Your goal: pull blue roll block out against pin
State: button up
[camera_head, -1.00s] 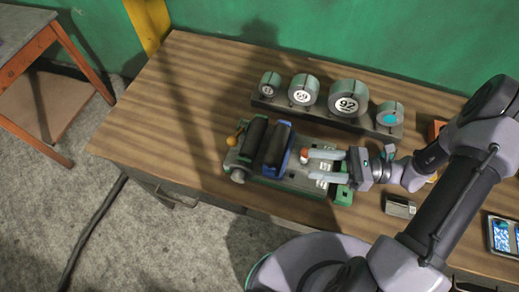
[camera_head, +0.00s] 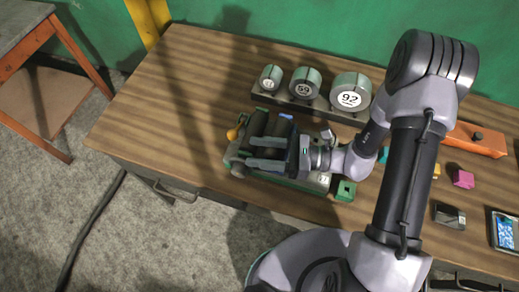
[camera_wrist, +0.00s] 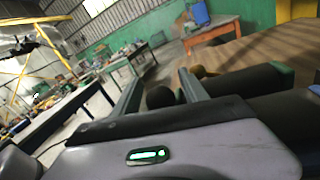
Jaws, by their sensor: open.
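The roll stand (camera_head: 232,160) sits on the wooden table, with an orange knob (camera_head: 234,132) at its left end. A black roller (camera_head: 257,123) lies across it. The blue roll block (camera_head: 287,117) is right of the roller; only its far blue end shows, as my gripper covers the rest. My gripper (camera_head: 250,152) is open above the stand, fingers pointing left. I cannot tell whether the fingers touch the block. The pin cannot be made out.
A rack of round weights (camera_head: 304,85) stands behind the stand. A green square piece (camera_head: 345,190) is at its right end. An orange box (camera_head: 474,139), a magenta cube (camera_head: 463,179) and a small dark box (camera_head: 449,215) lie to the right. The table's left side is clear.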

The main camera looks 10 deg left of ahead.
grip_shut()
dwell(1.3)
